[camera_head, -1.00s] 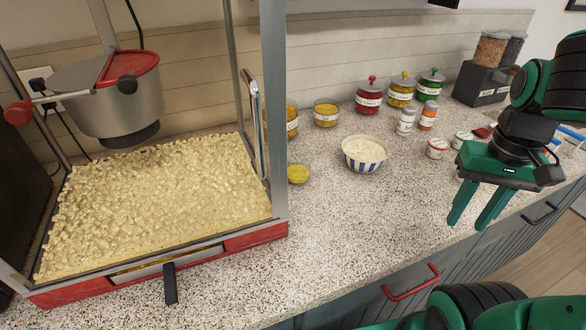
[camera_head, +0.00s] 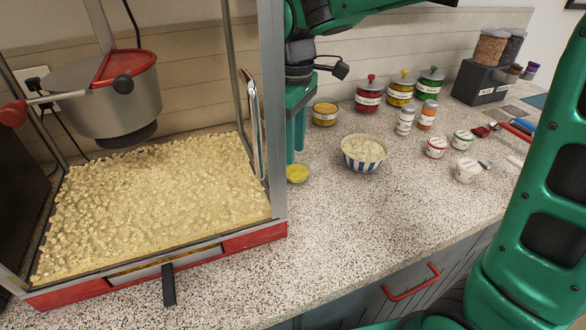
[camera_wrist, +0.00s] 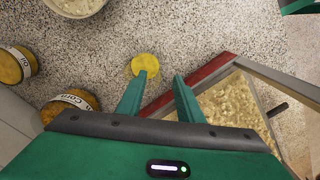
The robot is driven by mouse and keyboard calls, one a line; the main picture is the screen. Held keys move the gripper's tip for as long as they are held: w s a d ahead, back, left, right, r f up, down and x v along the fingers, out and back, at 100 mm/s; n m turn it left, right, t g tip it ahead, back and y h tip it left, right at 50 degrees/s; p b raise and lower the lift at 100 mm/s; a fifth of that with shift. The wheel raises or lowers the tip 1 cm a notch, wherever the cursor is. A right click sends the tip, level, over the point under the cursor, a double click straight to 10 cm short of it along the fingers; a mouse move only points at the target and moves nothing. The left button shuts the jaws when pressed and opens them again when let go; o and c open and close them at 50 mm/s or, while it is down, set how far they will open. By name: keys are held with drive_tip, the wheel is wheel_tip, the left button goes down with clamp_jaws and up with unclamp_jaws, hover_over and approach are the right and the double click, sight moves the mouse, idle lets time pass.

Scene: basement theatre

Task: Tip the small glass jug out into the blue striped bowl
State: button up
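The small glass jug (camera_head: 297,174), with yellow contents, stands on the counter beside the popcorn machine. My fingers partly hide it in the head view. In the wrist view the jug (camera_wrist: 146,64) shows as a yellow disc just beyond the left fingertip; its glass is hard to make out. The blue striped bowl (camera_head: 362,157) stands to its right, filled with something pale; its rim (camera_wrist: 78,12) shows at the wrist view's top left. My gripper (camera_head: 296,157) points down above and beside the jug. Its fingers (camera_wrist: 164,76) are apart with nothing between them.
The popcorn machine (camera_head: 255,236) stands close at the left, with its handle (camera_head: 252,120) near my gripper. Lidded jars (camera_head: 368,95), a corn jar (camera_head: 325,114), shakers (camera_head: 405,121) and small tubs (camera_head: 437,147) stand behind and right. The front counter is clear.

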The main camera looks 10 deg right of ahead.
sight(296, 183)
drive_tip(key=shift+d+f, duration=0.15)
drive_tip(key=shift+f, duration=1.75)
drive_tip(key=shift+d+f, duration=0.15)
drive_tip(key=shift+f, duration=1.7)
drive_tip(key=shift+s, duration=0.1)
clamp_jaws()
